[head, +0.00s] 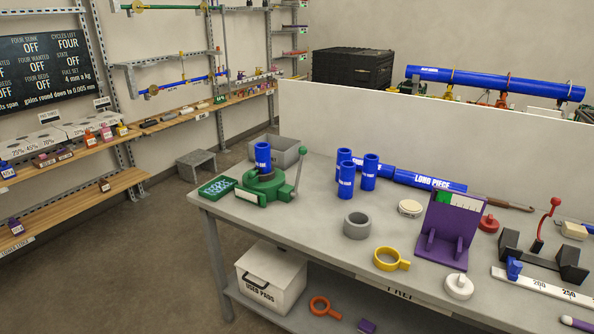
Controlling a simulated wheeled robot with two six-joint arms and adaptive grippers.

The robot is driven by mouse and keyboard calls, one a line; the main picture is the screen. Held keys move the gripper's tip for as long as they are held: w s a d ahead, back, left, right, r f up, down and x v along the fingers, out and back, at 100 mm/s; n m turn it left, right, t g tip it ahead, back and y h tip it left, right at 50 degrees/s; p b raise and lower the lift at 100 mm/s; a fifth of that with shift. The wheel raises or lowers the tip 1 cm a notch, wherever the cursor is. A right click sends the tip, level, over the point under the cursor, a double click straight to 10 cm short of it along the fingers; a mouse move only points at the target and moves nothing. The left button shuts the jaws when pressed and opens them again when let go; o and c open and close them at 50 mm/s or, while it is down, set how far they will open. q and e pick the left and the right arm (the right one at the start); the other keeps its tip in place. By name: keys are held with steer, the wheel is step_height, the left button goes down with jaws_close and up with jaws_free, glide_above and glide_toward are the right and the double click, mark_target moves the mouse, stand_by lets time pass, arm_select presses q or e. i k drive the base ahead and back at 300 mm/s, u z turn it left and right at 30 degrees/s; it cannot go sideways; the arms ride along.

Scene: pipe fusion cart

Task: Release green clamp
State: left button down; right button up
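The green clamp (266,187) sits near the left corner of the grey workbench (330,235). A short blue pipe piece (263,155) stands upright in the clamp. I cannot tell from this view how tightly the clamp's jaws sit on the pipe. Neither of my grippers shows in the head view.
A green tray (217,187) lies left of the clamp and a grey bin (286,150) stands behind it. Several blue pipe pieces (346,181), a grey ring (357,225), a yellow ring (390,259) and a purple stand (445,232) are to the right. Bare bench lies in front.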

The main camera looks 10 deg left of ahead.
mark_target(251, 173)
steer(key=z, duration=0.4)
steer(key=i, duration=1)
steer(key=u, duration=0.25)
